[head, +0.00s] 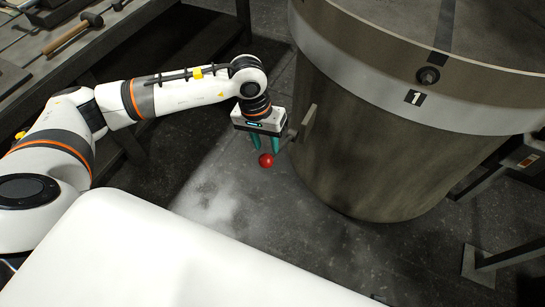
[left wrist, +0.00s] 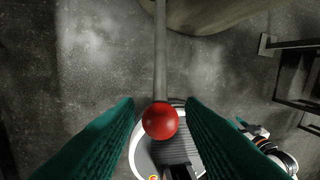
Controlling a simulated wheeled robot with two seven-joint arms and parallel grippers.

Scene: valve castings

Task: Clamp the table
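The round table (head: 470,35) is a large drum with a pale rim band and a black plate marked 1 (head: 413,97). A red ball knob (head: 266,160) shows low beside the drum's left side. In the left wrist view the knob (left wrist: 160,120) sits at the end of a straight grey lever (left wrist: 160,50) that runs up towards the drum. My left gripper (head: 265,148) points down with its green fingers open, just above the knob. In the left wrist view the knob shows between the fingers, with a gap on each side.
A workbench (head: 95,50) with a mallet (head: 72,33) and other tools stands at the upper left. A bracket (head: 305,122) projects from the drum near my left gripper. A metal stand (head: 485,265) is at the lower right. The floor around the knob is clear.

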